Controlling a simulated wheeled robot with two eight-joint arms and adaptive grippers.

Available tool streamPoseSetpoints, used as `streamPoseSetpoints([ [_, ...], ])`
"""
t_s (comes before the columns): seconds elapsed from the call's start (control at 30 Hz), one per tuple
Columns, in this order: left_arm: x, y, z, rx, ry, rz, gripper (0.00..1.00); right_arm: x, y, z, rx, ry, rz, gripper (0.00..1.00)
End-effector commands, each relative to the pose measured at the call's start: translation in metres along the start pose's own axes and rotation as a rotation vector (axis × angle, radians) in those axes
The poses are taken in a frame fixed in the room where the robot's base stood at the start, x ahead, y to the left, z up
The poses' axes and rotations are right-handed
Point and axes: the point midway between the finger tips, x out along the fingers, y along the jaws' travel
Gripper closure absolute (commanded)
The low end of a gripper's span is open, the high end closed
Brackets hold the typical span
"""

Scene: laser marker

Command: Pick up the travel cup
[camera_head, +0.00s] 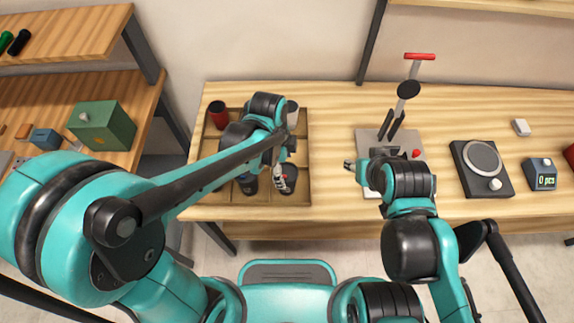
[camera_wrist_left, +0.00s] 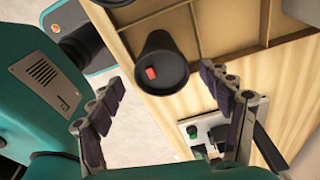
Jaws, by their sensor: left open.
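A dark travel cup with a red patch on its lid (camera_wrist_left: 162,66) stands in a front right compartment of the wooden tray (camera_head: 205,195). In the head view the cup (camera_head: 290,184) is partly hidden by my left gripper (camera_head: 281,178). In the left wrist view my left gripper (camera_wrist_left: 160,80) is open. Its two fingers are spread to either side of the cup, which lies just ahead of the fingertips.
More cups, including a red one (camera_head: 218,114), stand in the tray, partly hidden by my left arm. A laser marker (camera_head: 408,90) stands right of the tray. A scale (camera_head: 483,160) and a counter display (camera_head: 541,174) are farther right. Bare tabletop (camera_head: 330,125) separates tray and marker.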

Motion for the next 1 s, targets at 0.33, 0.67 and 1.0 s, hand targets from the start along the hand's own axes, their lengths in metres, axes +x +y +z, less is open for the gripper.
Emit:
streamPoseSetpoints([
  [0.33, 0.035, 0.0, -0.003, 0.046, 0.0, 0.016, 0.21, 0.011, 0.0, 0.008, 0.0, 0.0, 0.0, 0.6],
  [0.67, 0.08, -0.002, -0.003, 0.044, 0.0, 0.015, 0.21, 0.03, 0.0, 0.022, 0.0, 0.0, 0.0, 0.6],
  [1.0, 0.081, -0.002, -0.003, 0.043, 0.0, 0.015, 0.4, 0.029, 0.0, 0.021, 0.0, 0.0, 0.0, 0.6],
])
